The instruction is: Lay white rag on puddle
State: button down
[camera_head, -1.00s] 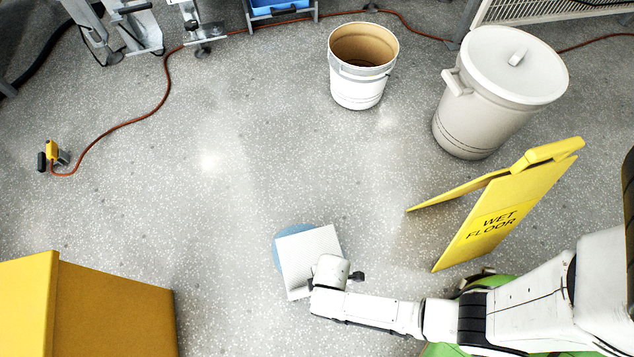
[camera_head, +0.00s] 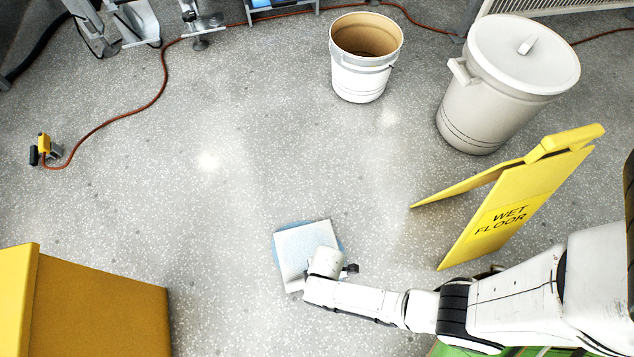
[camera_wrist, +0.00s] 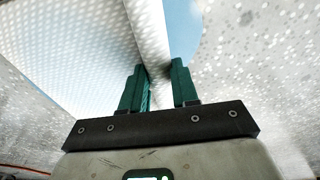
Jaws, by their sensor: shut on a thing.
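The white rag (camera_head: 303,246) is spread over the puddle (camera_head: 339,242) in the head view, covering most of it. Thin blue edges of the puddle show beside the rag. In the wrist view my gripper (camera_wrist: 158,76) has its two green fingers closed on a raised fold of the white rag (camera_wrist: 75,45). The rag spreads out to the left of the fingers there, and part of the blue puddle (camera_wrist: 183,30) shows to the right of the fold. In the head view my wrist hides the fingers and the rag's lower right part.
A yellow wet floor sign (camera_head: 515,205) stands right of the rag. A white bucket (camera_head: 361,75) and a lidded bin (camera_head: 490,100) stand farther back. A yellow box (camera_head: 95,310) is at lower left. An orange cord (camera_head: 125,118) runs at left. The floor between is clear.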

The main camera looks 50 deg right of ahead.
jog(key=c, duration=0.8)
grip_release()
jog(key=shift+c, duration=0.2)
jog(key=s+d+r+m+p, duration=0.1)
jog(key=d+r+m+p, duration=0.1)
jog(key=r, duration=1.1)
jog(key=s+d+r+m+h+p, duration=0.1)
jog(key=d+r+m+p, duration=0.2)
jog(key=r, duration=1)
jog(key=s+d+r+m+p, duration=0.1)
jog(key=d+r+m, duration=0.5)
jog(key=r, duration=0.7)
jog(key=shift+d+r+p, duration=0.15)
jog(key=shift+d+p, duration=0.75)
